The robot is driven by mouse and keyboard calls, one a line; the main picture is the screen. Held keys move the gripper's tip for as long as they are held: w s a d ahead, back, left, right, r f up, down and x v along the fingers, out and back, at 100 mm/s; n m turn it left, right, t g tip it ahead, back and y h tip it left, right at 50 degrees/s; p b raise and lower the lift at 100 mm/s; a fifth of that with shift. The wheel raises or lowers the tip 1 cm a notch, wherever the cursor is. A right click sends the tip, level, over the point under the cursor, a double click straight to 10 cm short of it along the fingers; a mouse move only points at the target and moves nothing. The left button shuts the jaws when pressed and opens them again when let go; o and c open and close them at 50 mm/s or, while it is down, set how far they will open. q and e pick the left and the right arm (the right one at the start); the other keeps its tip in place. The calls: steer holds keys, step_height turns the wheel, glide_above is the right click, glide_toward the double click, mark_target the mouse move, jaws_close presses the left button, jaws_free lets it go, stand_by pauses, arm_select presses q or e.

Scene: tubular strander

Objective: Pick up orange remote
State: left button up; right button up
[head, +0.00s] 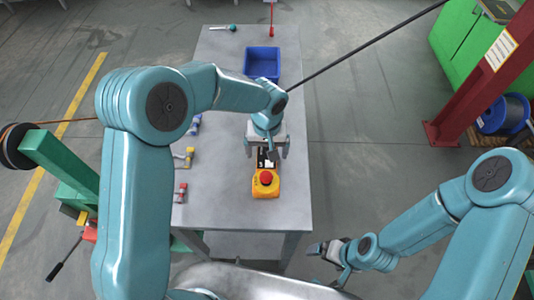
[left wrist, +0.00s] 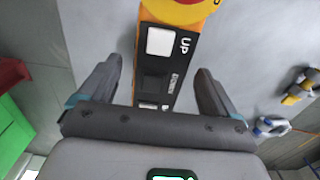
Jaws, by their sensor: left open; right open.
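The orange remote (head: 265,188) lies on the grey table, with a red round button on its near end and a black panel toward its far end. In the left wrist view the remote (left wrist: 165,70) shows a white key, the word UP and part of the red button. My left gripper (head: 267,153) is open over the remote's far end. In the left wrist view its fingers (left wrist: 160,88) stand on either side of the remote, apart from it. My right gripper (head: 332,258) is open and empty, low beyond the table's right edge.
A blue bin (head: 262,62) stands farther back on the table (head: 225,205). Several small coloured tools lie along the left edge, including a yellow-handled one (head: 186,157). A dark cable (head: 370,44) crosses behind. The table to the remote's right is clear.

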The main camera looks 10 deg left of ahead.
arm_select(q)
steer(key=shift+s+f, duration=0.15)
steer(key=shift+f, duration=0.1)
steer(key=shift+s+r, duration=0.1)
steer(key=shift+s, duration=0.1)
steer(key=shift+w, duration=0.25)
steer(key=c, duration=1.3)
steer(key=shift+s, duration=0.15)
steer(key=shift+c, duration=1.1)
